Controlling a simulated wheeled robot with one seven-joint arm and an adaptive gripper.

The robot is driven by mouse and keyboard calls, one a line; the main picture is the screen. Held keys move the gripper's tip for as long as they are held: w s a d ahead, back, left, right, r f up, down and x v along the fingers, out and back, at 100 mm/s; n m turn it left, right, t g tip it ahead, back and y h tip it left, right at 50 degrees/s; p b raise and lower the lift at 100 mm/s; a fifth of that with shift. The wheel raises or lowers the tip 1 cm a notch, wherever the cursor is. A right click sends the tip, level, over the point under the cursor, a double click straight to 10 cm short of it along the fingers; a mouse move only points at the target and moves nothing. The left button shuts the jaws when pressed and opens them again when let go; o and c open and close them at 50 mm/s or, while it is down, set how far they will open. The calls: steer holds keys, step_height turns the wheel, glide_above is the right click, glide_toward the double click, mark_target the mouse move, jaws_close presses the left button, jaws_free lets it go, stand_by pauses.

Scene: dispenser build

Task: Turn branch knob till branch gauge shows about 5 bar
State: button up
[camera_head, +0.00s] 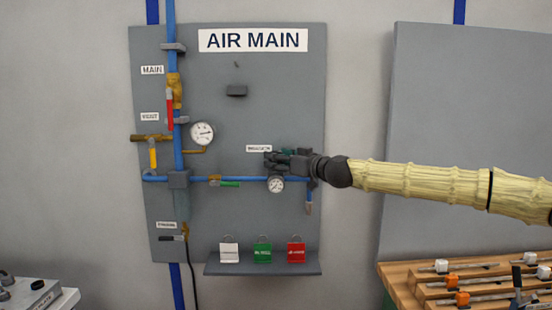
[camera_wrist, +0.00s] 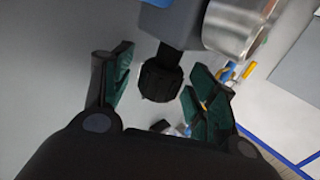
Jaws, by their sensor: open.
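The branch knob (camera_wrist: 160,79), black and ridged, shows in the wrist view below a grey regulator body (camera_wrist: 172,20). My gripper (camera_wrist: 163,64) has its green-padded fingers apart on either side of the knob, with gaps visible. In the head view my gripper (camera_head: 284,160) is at the branch line, just above the branch gauge (camera_head: 276,184), and hides the knob there. The gauge is a small round white dial; its needle is too small to read. Its silver casing seems to show in the wrist view (camera_wrist: 236,26).
The AIR MAIN panel (camera_head: 285,100) carries blue pipes, a larger gauge (camera_head: 202,133), a red main valve handle (camera_head: 170,110), a yellow handle (camera_head: 153,155) and a green handle (camera_head: 229,184). Tags hang above a shelf (camera_head: 262,267). A wooden rack (camera_head: 400,285) stands at lower right.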

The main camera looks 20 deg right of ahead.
steer(key=shift+w+a, duration=0.3)
steer(key=shift+w, duration=0.25)
steer(key=c, duration=1)
steer(key=shift+c, duration=0.2)
